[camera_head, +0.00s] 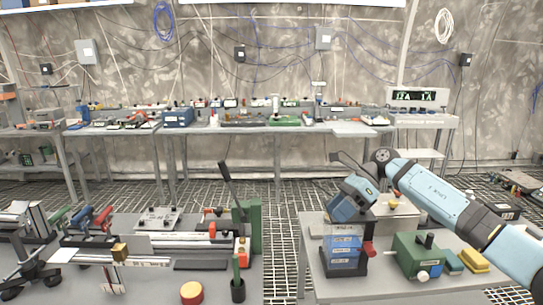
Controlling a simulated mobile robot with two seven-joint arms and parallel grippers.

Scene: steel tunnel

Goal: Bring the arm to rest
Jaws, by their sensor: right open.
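My right arm (437,193) is light blue with dark joints and comes in from the right edge over the right-hand bench. My left arm and gripper are not in view.
The right bench (460,287) also carries a green machine block (416,256) and a yellow block (474,261). Cluttered tables line the back wall.

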